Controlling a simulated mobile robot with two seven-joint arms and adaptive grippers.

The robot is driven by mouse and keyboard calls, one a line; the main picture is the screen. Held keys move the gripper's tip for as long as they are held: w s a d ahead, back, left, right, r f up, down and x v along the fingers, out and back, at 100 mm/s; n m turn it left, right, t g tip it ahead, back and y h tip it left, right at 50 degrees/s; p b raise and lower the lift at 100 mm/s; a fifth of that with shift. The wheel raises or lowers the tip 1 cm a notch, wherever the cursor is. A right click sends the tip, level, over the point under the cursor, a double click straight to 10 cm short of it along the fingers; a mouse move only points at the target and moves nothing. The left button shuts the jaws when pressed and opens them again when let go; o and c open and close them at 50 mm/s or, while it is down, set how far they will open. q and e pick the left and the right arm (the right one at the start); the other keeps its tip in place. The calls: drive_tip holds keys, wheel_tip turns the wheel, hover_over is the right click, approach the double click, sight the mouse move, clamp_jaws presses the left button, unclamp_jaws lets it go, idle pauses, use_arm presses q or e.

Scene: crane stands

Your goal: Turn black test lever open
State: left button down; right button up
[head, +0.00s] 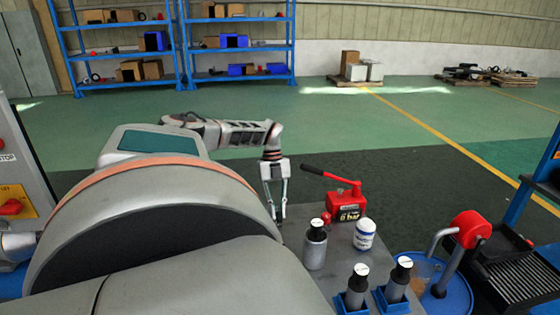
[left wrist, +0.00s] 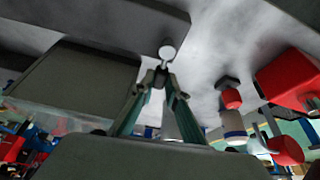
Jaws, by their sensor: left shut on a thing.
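My left gripper (head: 279,217) reaches down at the left edge of the grey bench top (head: 338,258) in the head view. In the left wrist view the fingers of the left gripper (left wrist: 160,80) close together on a small black piece, which looks like the black test lever (left wrist: 160,75). A pale round disc (left wrist: 167,52) sits right beside it. How far the lever is turned cannot be told. In the head view the lever is hidden behind the gripper and a large grey body in front. My right gripper is not in view.
A red pump block with a long handle (head: 346,202) stands just right of the gripper. A dark-capped grey bottle (head: 315,250), a white bottle (head: 364,237) and blue-based bottles (head: 397,283) stand nearby. A blue drum (head: 445,290) is at right.

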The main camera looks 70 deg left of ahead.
use_arm(q)
drive_tip(key=shift+s+a+m, duration=0.1)
drive_tip(key=shift+s+m, duration=0.1)
drive_tip(key=shift+m, duration=0.3)
drive_tip(key=c, duration=2)
unclamp_jaws()
drive_tip(key=shift+r, duration=0.1)
drive_tip(key=v, duration=1.1)
drive_tip(key=shift+w+r, duration=0.25)
drive_tip(key=shift+r, duration=0.15)
drive_tip(key=shift+g, duration=0.3)
